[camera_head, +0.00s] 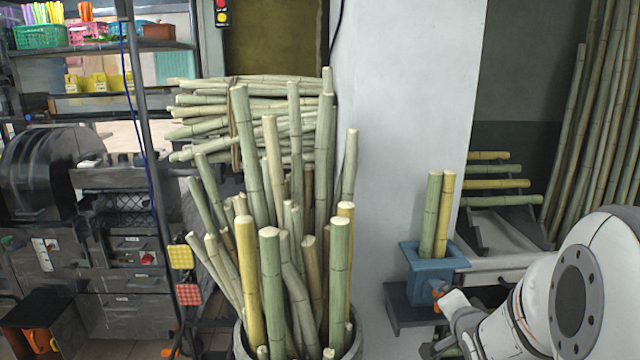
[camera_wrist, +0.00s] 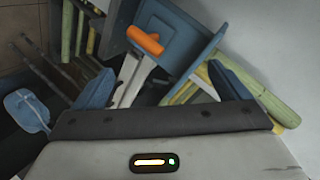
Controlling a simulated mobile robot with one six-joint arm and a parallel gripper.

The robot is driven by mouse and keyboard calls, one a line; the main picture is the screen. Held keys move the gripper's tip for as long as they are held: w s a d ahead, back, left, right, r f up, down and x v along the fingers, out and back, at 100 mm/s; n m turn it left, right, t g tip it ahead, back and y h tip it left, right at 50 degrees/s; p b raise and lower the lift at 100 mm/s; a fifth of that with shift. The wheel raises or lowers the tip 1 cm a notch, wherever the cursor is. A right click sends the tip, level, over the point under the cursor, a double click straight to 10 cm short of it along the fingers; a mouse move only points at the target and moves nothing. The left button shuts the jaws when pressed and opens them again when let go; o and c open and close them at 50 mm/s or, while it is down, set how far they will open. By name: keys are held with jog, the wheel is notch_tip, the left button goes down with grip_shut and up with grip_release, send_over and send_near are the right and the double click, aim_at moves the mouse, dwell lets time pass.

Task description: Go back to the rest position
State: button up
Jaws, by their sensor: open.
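My gripper (camera_wrist: 160,85) is open and empty in the wrist view, its two dark blue-grey fingers spread apart. A blue press (camera_head: 435,268) stands on a dark ledge against the white pillar in the head view. Two cane stalks, one green (camera_head: 431,215) and one yellow (camera_head: 445,210), stand upright in its top. An orange part (camera_head: 439,289) shows on its front. In the wrist view the press (camera_wrist: 180,32) and the orange part (camera_wrist: 146,40) lie beyond the fingers. A pale bar (camera_wrist: 132,78) shows between the fingers; I cannot tell whether anything touches it.
A bin (camera_head: 353,346) crowded with tall cane stalks stands in the middle front. A rack (camera_head: 520,225) with several stalks lies behind the press. More canes (camera_head: 590,130) lean at the far right. Shelves (camera_head: 105,48) and dark machinery (camera_head: 40,175) fill the left.

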jog(key=s+a+r+n+g+p, duration=0.5)
jog(key=s+r, duration=0.3)
jog(key=s, duration=0.2)
jog(key=s+a+r+n+g+y+p, duration=0.1)
jog(key=s+a+r+n+g+p, duration=0.4)
jog(key=s, duration=0.6)
jog(key=a+r+n+p, duration=0.2)
jog(key=a+r+p, duration=0.1)
jog(key=shift+s+g+y, duration=0.2)
jog(key=shift+g+y, duration=0.1)
jog(key=shift+s+f, duration=0.1)
jog(key=shift+c, duration=0.2)
